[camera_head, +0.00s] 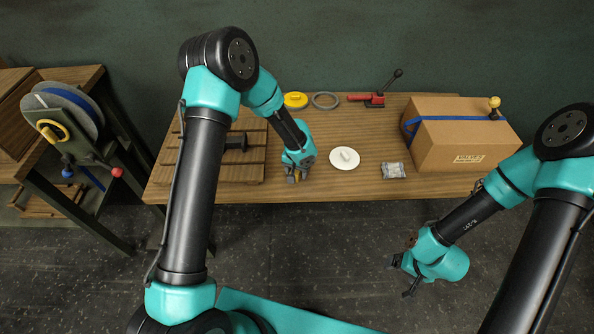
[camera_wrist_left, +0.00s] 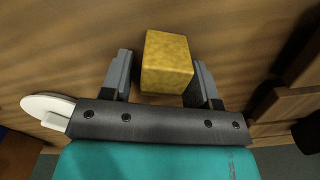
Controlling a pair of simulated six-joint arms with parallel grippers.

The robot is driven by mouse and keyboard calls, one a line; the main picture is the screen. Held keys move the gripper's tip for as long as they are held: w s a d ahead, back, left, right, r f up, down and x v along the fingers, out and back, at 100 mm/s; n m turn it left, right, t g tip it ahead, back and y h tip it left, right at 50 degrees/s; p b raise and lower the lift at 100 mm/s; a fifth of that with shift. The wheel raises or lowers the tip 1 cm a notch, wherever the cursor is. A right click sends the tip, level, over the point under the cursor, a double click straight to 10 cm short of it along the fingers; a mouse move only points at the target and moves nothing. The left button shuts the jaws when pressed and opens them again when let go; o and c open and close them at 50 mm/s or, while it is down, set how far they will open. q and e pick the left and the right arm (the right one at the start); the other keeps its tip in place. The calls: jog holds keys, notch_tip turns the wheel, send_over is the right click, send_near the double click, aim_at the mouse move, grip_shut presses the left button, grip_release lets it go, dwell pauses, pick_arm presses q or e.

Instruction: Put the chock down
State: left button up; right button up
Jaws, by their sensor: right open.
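The chock, a yellow block (camera_wrist_left: 166,62), sits between the two fingers of my left gripper (camera_wrist_left: 160,78) in the left wrist view. A narrow gap seems to show at its left side, and its right side is close to the other finger. I cannot tell whether the fingers press on it. In the head view the left gripper (camera_head: 297,176) is low at the table's front edge, mostly hiding the chock. My right gripper (camera_head: 407,275) is open and empty, in front of the table over the floor.
On the wooden table (camera_head: 345,188) are a slatted board (camera_head: 245,171) with a dark part, a white disc (camera_head: 344,158), a small packet (camera_head: 393,170), a cardboard box (camera_head: 455,140), a yellow ring (camera_head: 295,100), a grey ring (camera_head: 326,100) and a red clamp (camera_head: 374,99).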

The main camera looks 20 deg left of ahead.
pick_arm(q)
jog(key=shift+o, duration=0.8)
jog(key=shift+r, duration=0.1)
notch_tip(320, 180, up, 17)
jog(key=shift+r, duration=0.1)
dwell(0.5)
jog(key=s+a+f+n+h, duration=0.1)
jog(key=s+a+f+h, duration=0.1)
jog(key=s+f, duration=0.9)
jog(key=s+a+f+n+h, duration=0.1)
jog(key=s+a+f+n, duration=0.1)
jog(key=s+f, duration=0.9)
jog(key=shift+s+a+f+t+h, duration=0.4)
jog(key=shift+s+a, duration=0.1)
jog(key=shift+s, duration=0.7)
